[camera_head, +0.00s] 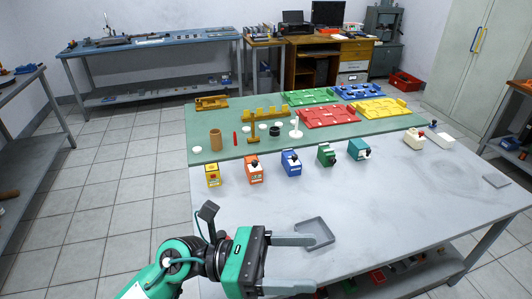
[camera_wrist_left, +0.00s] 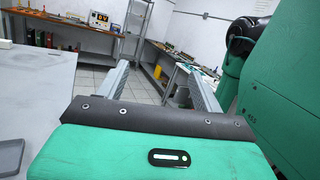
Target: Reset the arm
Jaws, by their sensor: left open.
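My left arm (camera_head: 160,275) comes in from the bottom left in the head view. It is green and dark grey. My left gripper (camera_head: 308,264) is open and empty, with its two grey fingers spread apart and pointing right, near the front edge of the table. In the left wrist view the open gripper (camera_wrist_left: 158,68) has nothing between its fingers, and the room shows beyond them. A green part of my own body fills the right side of that view. My right gripper is not in view.
A shallow grey tray (camera_head: 313,234) lies on the grey table (camera_head: 390,205) just beyond the fingers. Coloured blocks, the blue one (camera_head: 291,163) among them, stand in a row farther back. Behind them, a green mat (camera_head: 205,116) holds coloured plates and small parts.

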